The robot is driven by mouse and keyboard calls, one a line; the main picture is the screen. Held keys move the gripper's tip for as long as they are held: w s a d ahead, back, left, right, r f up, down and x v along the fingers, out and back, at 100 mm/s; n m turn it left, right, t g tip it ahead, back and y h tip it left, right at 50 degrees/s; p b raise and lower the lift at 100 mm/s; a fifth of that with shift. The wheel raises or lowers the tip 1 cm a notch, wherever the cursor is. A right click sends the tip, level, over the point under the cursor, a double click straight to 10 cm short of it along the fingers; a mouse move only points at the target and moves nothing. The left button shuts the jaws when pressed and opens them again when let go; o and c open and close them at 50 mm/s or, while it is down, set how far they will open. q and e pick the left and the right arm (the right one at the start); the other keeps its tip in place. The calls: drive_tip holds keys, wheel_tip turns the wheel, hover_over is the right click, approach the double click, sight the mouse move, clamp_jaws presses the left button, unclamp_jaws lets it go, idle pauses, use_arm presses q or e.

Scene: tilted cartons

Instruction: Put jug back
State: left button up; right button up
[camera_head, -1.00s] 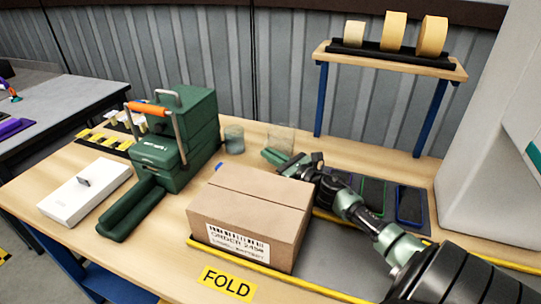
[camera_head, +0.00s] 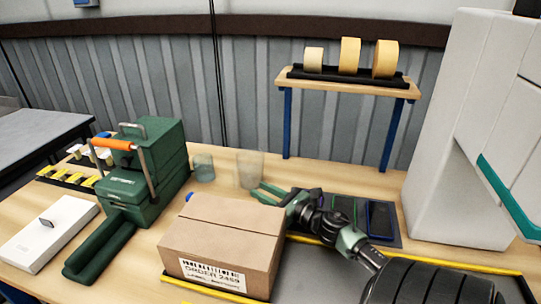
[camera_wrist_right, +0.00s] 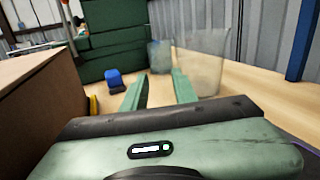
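A clear, see-through jug (camera_head: 250,168) stands upright on the wooden bench behind the carton, and it also shows in the right wrist view (camera_wrist_right: 203,62). A smaller grey-blue see-through cup (camera_head: 204,168) stands to its left, also in the right wrist view (camera_wrist_right: 160,56). My right gripper (camera_head: 262,192) is low over the bench on the near side of the jug. In the right wrist view its two green fingers (camera_wrist_right: 159,84) are apart with nothing between them. The jug rises just beyond the right finger; I cannot tell whether they touch. My left gripper is not in view.
A closed carton (camera_head: 223,238) stands just left of my right arm. A green machine with an orange handle (camera_head: 146,170) and a white box (camera_head: 47,232) are further left. A small blue object (camera_wrist_right: 114,78) lies near the carton. A tape shelf (camera_head: 345,82) stands behind.

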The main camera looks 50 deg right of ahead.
drive_tip(key=shift+s+d, duration=0.1)
drive_tip(key=shift+s, duration=1.4)
